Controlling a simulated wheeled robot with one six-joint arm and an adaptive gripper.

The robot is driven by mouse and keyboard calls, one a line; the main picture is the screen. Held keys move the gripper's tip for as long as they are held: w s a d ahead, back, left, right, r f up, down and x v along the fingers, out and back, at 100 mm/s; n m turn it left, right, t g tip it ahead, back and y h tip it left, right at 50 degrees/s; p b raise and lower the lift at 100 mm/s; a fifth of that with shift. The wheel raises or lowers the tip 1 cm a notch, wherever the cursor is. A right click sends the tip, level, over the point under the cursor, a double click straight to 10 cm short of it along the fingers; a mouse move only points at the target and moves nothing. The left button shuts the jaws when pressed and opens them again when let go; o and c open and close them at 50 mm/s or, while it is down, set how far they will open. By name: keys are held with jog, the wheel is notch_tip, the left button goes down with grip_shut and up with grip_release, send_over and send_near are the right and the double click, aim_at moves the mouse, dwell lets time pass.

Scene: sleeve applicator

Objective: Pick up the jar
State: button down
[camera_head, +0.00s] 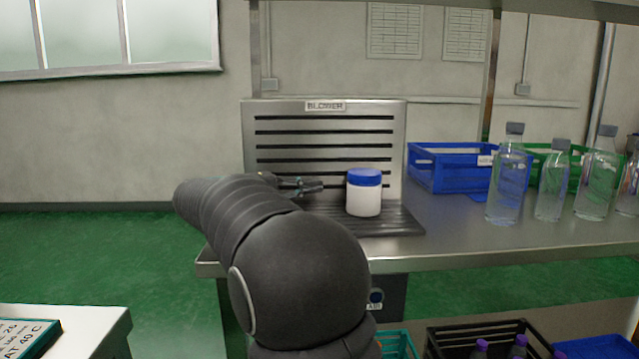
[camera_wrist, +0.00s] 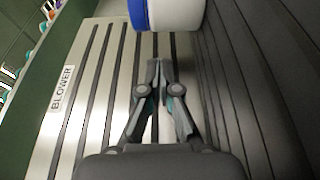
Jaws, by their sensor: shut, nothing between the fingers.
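A white jar (camera_head: 363,196) with a blue lid stands upright on the dark ribbed mat in front of the blower panel in the head view. In the wrist view the jar (camera_wrist: 176,14) is at the top edge, partly cut off, just beyond my fingertips. My gripper (camera_wrist: 157,66) is shut and empty, its fingertips together and pointing toward the jar. In the head view my gripper (camera_head: 312,186) is at the left of the jar, partly hidden behind my arm. A gap between fingers and jar is hard to judge there.
The slatted blower panel (camera_head: 324,150) stands behind the jar. The ribbed mat (camera_head: 395,222) lies on a metal bench (camera_head: 450,245). A blue crate (camera_head: 440,170) and several clear bottles (camera_head: 508,180) stand at the right. Dark and green crates are below.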

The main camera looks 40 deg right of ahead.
aim_at(349, 182)
jog(key=x, duration=0.9)
jog(key=shift+s, duration=0.1)
